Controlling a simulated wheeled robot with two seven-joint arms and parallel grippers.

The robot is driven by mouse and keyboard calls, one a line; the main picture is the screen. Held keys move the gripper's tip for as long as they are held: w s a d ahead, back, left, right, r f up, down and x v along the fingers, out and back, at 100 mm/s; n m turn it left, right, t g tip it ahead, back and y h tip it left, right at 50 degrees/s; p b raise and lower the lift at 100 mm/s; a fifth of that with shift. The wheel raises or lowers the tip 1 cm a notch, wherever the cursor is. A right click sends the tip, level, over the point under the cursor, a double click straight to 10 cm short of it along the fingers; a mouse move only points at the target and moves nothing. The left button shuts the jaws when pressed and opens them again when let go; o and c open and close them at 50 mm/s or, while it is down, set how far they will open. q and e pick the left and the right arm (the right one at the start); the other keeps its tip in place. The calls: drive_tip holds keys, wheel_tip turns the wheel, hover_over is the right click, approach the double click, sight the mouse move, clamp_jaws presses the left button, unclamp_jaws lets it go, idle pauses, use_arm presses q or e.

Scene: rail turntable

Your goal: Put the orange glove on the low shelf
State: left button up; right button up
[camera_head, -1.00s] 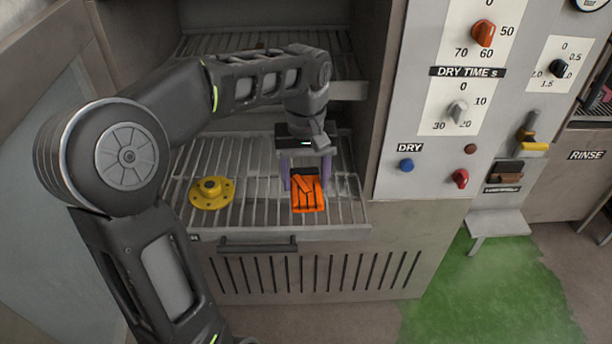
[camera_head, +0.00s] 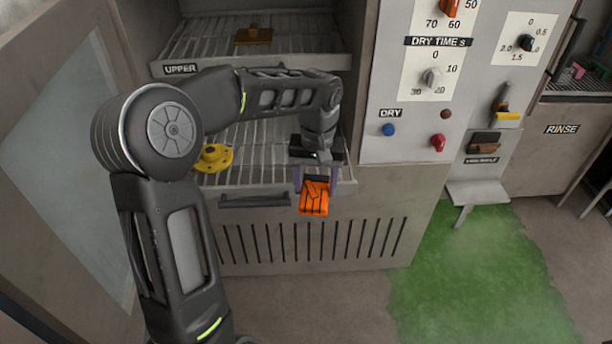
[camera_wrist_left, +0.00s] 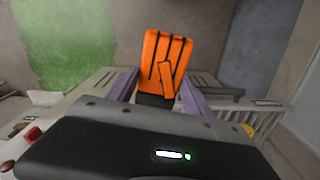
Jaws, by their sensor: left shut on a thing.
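The orange glove (camera_head: 313,199) is between the purple fingers of my left gripper (camera_head: 315,181), in front of the front edge of the lower wire rack (camera_head: 258,166). The gripper is shut on the glove's dark cuff. In the left wrist view the glove (camera_wrist_left: 166,62) points away from the gripper (camera_wrist_left: 158,92), its orange fingers free. A low shelf cannot be told for certain by a label; the lower rack's own label is hidden. My right gripper is not in view.
A yellow flanged part (camera_head: 213,158) lies on the lower rack. A brown object (camera_head: 253,37) lies on the rack labelled UPPER (camera_head: 180,69). A control panel (camera_head: 411,125) with knobs stands to the right. A green patch (camera_head: 470,270) covers the floor at right.

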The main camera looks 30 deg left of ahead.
use_arm(q)
drive_tip(key=d+f+m, duration=0.2)
drive_tip(key=d+f, duration=0.4)
drive_tip(key=f, duration=0.3)
drive_tip(key=d+f+m, duration=0.3)
drive_tip(key=d+f, duration=0.3)
drive_tip(key=f, duration=0.3)
drive_tip(key=shift+d+f+m, duration=0.15)
drive_tip(key=shift+d+m, duration=0.15)
drive_tip(key=shift+d, duration=0.05)
